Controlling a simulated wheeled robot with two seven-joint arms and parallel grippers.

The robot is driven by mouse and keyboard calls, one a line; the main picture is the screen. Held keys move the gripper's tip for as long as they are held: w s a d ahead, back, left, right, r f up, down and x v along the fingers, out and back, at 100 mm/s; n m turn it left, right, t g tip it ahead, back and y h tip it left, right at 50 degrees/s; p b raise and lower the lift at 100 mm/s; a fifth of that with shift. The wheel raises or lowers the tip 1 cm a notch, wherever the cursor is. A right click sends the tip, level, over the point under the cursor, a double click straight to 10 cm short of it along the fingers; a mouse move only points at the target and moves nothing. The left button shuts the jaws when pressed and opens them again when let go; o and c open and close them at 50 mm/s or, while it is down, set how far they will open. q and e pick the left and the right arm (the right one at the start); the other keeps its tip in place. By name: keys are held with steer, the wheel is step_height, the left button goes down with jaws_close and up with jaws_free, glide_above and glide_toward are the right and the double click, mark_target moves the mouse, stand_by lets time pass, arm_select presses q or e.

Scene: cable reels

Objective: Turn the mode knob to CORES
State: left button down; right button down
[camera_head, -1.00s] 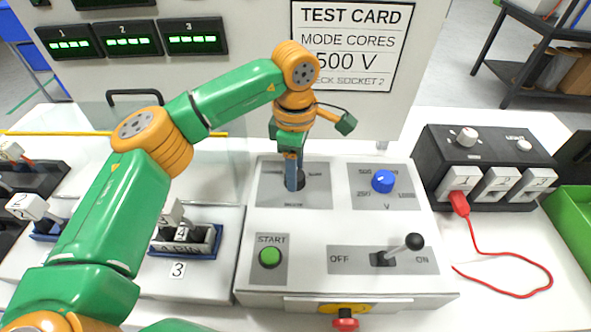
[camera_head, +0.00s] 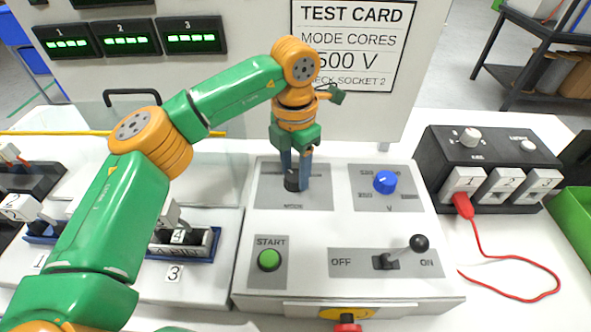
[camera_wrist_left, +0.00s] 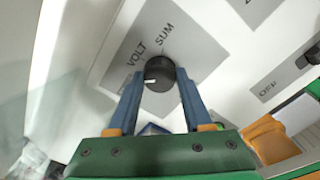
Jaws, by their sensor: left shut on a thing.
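The mode knob is a small black knob (camera_wrist_left: 158,70) on a grey plate (camera_wrist_left: 125,60) in the left wrist view. Its white mark points left and slightly down in that view. The labels VOLT and SUM are readable beside it; I cannot read CORES on the plate. My left gripper (camera_wrist_left: 160,88) has its two blue fingers shut on the knob, one on each side. In the head view my left gripper (camera_head: 294,180) points down onto the knob (camera_head: 292,187), which is partly hidden by the fingers. My right gripper is not in view.
The test card (camera_head: 350,42) reads MODE CORES, 500 V. On the same panel are a blue voltage knob (camera_head: 385,182), a green START button (camera_head: 269,260) and an OFF/ON lever (camera_head: 418,243). A black box with sockets (camera_head: 480,150) and a red lead stands right.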

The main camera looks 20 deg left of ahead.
mark_target(294, 176)
arm_select(q)
steer(key=shift+n, duration=1.9)
steer(key=shift+f, duration=0.1)
steer(key=shift+c, duration=1.6)
jaws_free()
steer(key=shift+r, duration=0.2)
step_height(294, 176, up, 7)
steer(key=shift+s+f, duration=0.1)
